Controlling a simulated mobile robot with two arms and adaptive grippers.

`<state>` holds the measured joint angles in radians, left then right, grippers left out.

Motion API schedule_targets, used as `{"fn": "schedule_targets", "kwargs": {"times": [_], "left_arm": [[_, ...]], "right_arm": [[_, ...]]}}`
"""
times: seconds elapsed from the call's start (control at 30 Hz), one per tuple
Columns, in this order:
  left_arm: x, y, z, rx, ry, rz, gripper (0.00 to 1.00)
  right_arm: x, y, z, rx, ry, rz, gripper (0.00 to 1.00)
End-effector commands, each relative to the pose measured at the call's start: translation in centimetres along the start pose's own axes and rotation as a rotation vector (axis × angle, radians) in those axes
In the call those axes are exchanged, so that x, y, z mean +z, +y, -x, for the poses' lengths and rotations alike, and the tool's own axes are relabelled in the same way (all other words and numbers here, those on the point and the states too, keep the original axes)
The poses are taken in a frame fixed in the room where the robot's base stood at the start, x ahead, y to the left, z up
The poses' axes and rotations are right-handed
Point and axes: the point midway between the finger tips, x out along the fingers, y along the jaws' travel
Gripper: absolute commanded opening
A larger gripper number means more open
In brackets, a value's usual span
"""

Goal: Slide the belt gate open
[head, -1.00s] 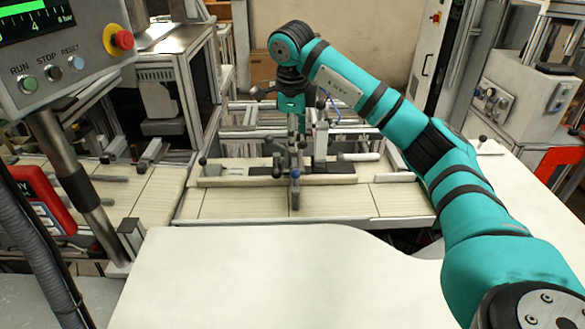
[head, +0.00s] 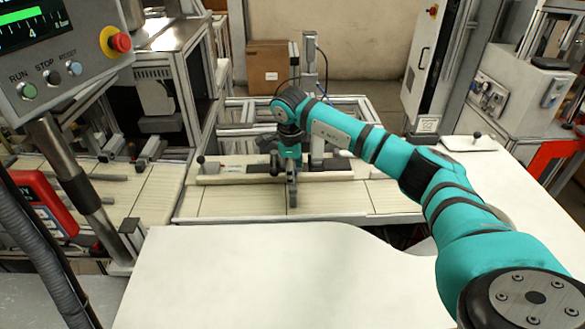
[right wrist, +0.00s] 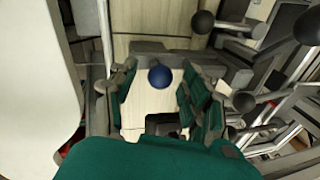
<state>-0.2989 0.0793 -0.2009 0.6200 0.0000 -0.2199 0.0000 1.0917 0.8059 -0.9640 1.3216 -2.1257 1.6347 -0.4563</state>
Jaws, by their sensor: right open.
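The belt gate (head: 292,199) looks like a small grey upright plate across the front of the pale slatted belt in the head view. Its blue ball knob (right wrist: 160,76) shows in the right wrist view between my spread fingers. In the head view the knob is hidden behind my right gripper (head: 290,170), which points down just above the gate. In the right wrist view the gripper (right wrist: 160,92) is open, with a finger on each side of the knob. I cannot tell whether either finger touches it. My left gripper is not in view.
A low rail (head: 325,176) with a dark strip runs along the belt behind the gate. Dark ball handles (right wrist: 203,22) stand close to my right fingers. A control panel (head: 65,60) hangs at the left. A white worktop (head: 250,275) lies clear in front.

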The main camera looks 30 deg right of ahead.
Motion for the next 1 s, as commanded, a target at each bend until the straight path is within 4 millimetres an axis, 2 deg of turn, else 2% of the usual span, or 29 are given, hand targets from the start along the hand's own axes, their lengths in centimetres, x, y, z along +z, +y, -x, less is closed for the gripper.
{"fn": "schedule_targets", "kwargs": {"times": [0.07, 0.4, 0.43, 0.77, 0.87, 1.0], "left_arm": [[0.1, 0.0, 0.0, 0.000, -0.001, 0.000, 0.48], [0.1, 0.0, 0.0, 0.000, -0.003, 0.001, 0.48], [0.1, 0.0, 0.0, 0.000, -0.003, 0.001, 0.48], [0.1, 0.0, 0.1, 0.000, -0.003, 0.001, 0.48], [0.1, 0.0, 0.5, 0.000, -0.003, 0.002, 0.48], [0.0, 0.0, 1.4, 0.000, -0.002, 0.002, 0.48]], "right_arm": [[0.0, 0.0, 0.0, 0.000, 0.000, 0.000, 0.46], [0.0, 0.0, 0.1, 0.000, 0.000, 0.000, 0.02], [0.0, 0.0, 0.1, 0.000, 0.000, 0.000, 0.00], [0.0, -0.1, 0.3, -0.001, -0.001, -0.001, 0.00], [0.0, -0.4, 1.3, -0.003, -0.002, -0.001, 0.00], [0.0, -0.9, 3.9, -0.005, -0.004, -0.002, 0.00]]}}
